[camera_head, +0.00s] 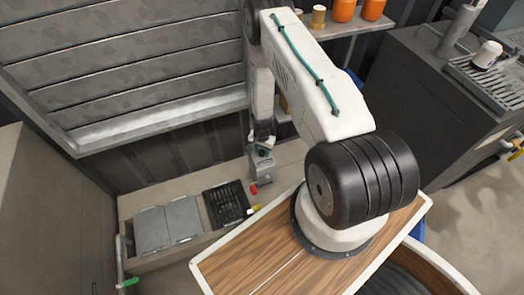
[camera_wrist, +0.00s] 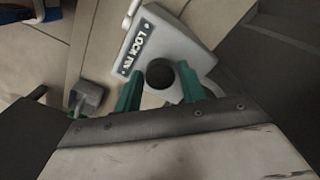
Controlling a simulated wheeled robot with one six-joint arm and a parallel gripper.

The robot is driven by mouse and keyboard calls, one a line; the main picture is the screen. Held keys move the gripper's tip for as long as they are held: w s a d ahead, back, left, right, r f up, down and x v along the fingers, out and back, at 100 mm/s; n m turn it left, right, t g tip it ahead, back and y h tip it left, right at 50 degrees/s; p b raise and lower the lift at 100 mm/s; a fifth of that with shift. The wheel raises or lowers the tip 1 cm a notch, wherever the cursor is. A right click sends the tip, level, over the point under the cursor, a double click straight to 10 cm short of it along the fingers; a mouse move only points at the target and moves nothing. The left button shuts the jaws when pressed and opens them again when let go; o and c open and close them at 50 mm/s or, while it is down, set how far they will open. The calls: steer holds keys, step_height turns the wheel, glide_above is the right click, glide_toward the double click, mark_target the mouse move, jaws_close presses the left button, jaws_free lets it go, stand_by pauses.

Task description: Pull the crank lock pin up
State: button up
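The lock pin's round black knob (camera_wrist: 160,73) shows in the wrist view, beside a plate marked "LOCK PIN" (camera_wrist: 134,47) on a light grey housing (camera_wrist: 183,42). My gripper (camera_wrist: 160,72) has its two green fingers apart, one on each side of the knob. I cannot tell whether they touch it. The pin's shaft below the knob is hidden. In the head view my gripper (camera_head: 262,140) is small and points down at the grey housing (camera_head: 262,166); the knob cannot be made out there.
A red part (camera_head: 253,189) and a yellow part (camera_head: 254,209) sit near the housing. A black crate (camera_head: 227,204) and grey panels (camera_head: 168,226) lie on the bench at left. A shelf with orange containers (camera_head: 344,10) is behind my arm. A wooden surface (camera_head: 270,262) is in front.

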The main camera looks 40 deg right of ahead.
mark_target(262, 151)
jaws_close()
steer(key=shift+r, duration=1.55)
steer(key=shift+o, duration=2.1)
jaws_free()
step_height(262, 151, up, 8)
steer(key=shift+f, duration=0.1)
